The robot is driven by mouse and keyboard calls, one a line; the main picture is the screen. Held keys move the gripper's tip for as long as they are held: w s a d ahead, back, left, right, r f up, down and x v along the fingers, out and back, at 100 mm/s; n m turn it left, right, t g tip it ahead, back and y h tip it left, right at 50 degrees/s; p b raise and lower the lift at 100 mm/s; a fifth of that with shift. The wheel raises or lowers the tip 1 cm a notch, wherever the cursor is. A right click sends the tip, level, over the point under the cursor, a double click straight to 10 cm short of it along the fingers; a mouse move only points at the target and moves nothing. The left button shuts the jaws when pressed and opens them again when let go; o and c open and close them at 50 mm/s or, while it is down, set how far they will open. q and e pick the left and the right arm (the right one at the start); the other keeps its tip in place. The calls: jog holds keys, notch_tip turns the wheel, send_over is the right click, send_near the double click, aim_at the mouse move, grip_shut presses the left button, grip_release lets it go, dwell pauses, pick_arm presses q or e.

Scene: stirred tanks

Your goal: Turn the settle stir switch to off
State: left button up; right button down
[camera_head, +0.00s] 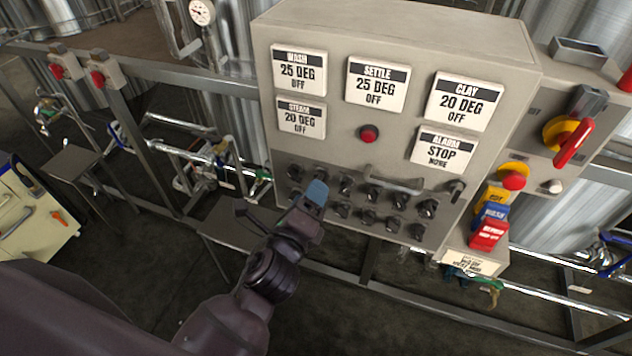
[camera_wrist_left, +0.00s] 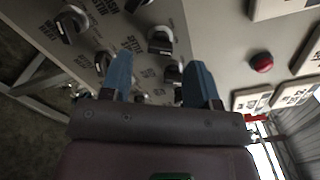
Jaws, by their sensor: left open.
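The control panel (camera_head: 395,145) carries two rows of small black rotary switches on a dark grey strip along its lower part. The settle display (camera_head: 377,84) reads 25 DEG, OFF. My left gripper (camera_head: 317,190) is in front of the strip's left half, its blue fingers hiding part of the rows. In the left wrist view, my open left gripper (camera_wrist_left: 158,62) has two blue fingers apart with nothing held. A black switch (camera_wrist_left: 160,40) shows just beyond the gap between the fingertips. My right gripper is not in view.
A metal handle (camera_head: 393,180) sticks out above the switches. A red button (camera_head: 369,134) is higher up. A red-handled yellow isolator (camera_head: 572,138) and an emergency stop (camera_head: 514,180) are at the right. Frame rails and pipes run below and left of the panel.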

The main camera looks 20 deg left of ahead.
pick_arm(q)
jog(key=w, duration=0.4)
jog(key=shift+s, duration=0.1)
jog(key=c, duration=0.9)
